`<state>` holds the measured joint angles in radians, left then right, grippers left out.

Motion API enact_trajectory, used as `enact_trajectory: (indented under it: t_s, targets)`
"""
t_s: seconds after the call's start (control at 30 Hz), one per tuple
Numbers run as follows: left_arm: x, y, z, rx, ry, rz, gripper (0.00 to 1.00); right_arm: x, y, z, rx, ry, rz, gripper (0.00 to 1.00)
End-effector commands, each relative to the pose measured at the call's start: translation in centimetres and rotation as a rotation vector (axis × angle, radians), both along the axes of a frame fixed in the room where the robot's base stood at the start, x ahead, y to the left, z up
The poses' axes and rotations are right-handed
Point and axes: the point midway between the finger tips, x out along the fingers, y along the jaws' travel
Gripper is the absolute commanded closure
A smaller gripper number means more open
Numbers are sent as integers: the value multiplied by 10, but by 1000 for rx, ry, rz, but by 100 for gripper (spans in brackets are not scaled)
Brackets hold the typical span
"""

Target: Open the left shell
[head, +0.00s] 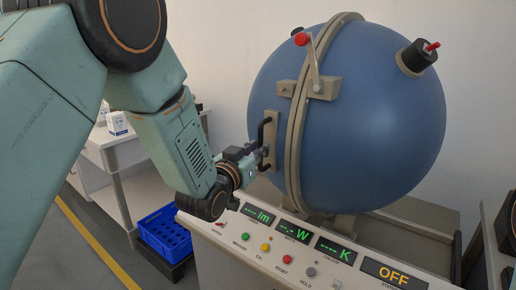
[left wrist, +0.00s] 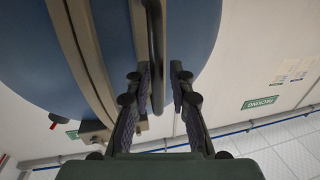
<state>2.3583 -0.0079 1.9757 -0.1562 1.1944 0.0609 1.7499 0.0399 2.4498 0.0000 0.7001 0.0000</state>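The blue sphere has a left shell (head: 275,85) and a larger right shell (head: 375,120). Their beige flanges (head: 296,135) meet at an upright seam with no visible gap. A black handle (head: 268,130) sits on a beige plate on the left shell. My left gripper (head: 262,158) is at the handle's lower part. In the left wrist view the dark handle bar (left wrist: 156,45) runs between the open fingers (left wrist: 160,75), nearer the left finger; firm contact cannot be told. A red-knobbed lever (head: 302,40) stands up from a latch block (head: 322,88) across the seam. My right gripper is not in view.
A control panel (head: 285,250) with displays and buttons lies below the sphere; one display reads OFF (head: 393,273). A white table (head: 118,148) with a small box (head: 117,122) is behind my left arm.

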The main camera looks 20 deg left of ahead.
Motion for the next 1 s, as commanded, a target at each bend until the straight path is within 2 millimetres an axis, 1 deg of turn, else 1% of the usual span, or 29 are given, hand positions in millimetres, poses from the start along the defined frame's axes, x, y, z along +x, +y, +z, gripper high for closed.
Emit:
enact_trajectory:
  t_s: [0.1, 0.2, 0.47, 0.7, 0.73, 1.0]
  targets:
    - [9, -1, -1, 0, 0, -1, 78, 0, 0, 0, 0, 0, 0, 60]
    - [12, -1, 0, -1, 1, -2, 78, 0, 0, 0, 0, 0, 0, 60]
    - [13, 0, 0, -1, 1, -1, 78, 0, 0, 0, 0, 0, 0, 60]
    - [13, 0, 0, -1, 1, 0, 99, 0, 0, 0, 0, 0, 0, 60]
    - [13, 0, 0, -1, 1, -1, 100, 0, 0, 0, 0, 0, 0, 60]
    - [13, 0, 0, 0, 1, -2, 100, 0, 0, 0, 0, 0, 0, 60]
